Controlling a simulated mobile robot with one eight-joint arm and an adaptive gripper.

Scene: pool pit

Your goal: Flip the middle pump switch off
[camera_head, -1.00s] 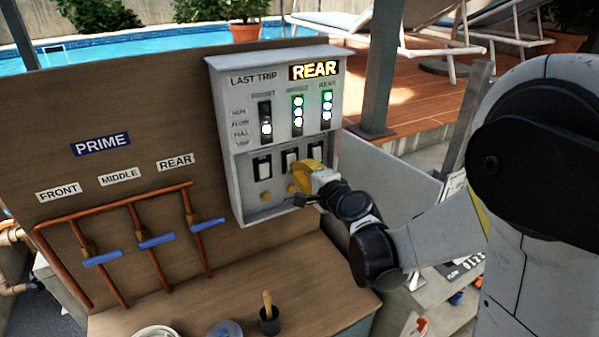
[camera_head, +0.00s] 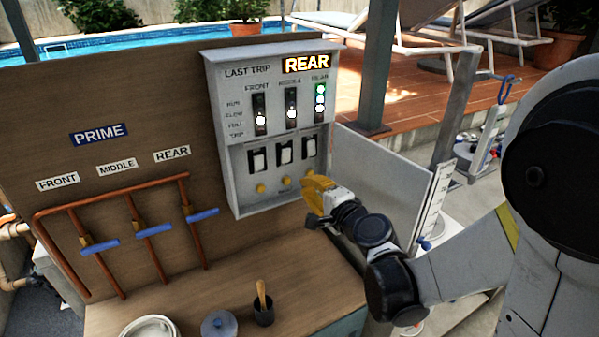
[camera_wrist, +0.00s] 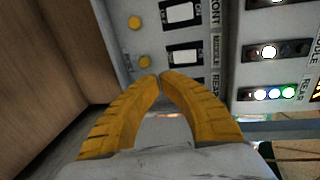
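The grey pump panel (camera_head: 240,190) holds three white rocker switches. The middle switch (camera_head: 284,152) sits between the front switch (camera_head: 257,158) and the rear switch (camera_head: 309,148). The middle light column (camera_head: 291,108) has one light lit; the rear column (camera_head: 320,98) has several. My gripper (camera_head: 308,190) is below the rear switch, apart from the middle one. In the wrist view its yellow fingers (camera_wrist: 160,76) meet at the tips, empty.
Yellow buttons (camera_head: 284,180) sit under the switches. Blue-handled valves (camera_head: 154,231) on copper pipes are to the left. A dark cup with a brush (camera_head: 264,315) and a lidded blue pot (camera_head: 219,325) stand on the wooden counter. A lit sign reads REAR (camera_head: 306,64).

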